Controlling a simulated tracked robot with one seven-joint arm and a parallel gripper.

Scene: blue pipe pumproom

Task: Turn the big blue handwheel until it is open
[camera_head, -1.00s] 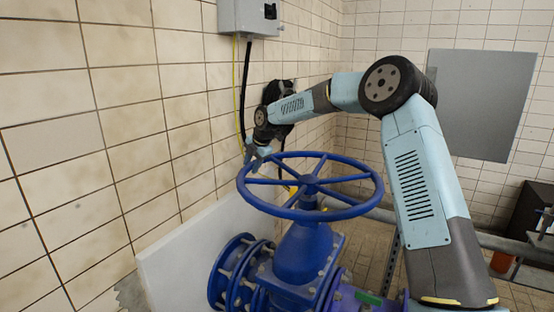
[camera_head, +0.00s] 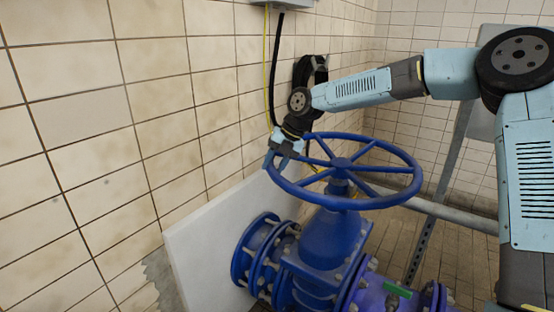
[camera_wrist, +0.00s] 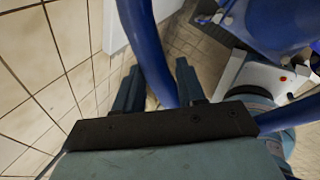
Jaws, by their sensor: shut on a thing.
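The big blue handwheel (camera_head: 404,200) sits flat on top of the blue valve body (camera_head: 325,240) in the head view. My gripper (camera_head: 277,160) is at the left side of the wheel's rim, near the tiled wall, and is shut on the rim. In the wrist view the blue rim (camera_wrist: 150,50) passes between the two fingers of my gripper (camera_wrist: 158,85). The wheel's hub and spokes show in the head view. The exact contact of the fingertips is partly hidden.
A tiled wall (camera_head: 80,130) runs close along the left. A pale panel (camera_head: 215,250) stands between wall and valve. Black and yellow cables (camera_head: 272,80) hang on the wall. A grey pipe (camera_head: 455,215) runs behind the valve. Flanges sit below the wheel.

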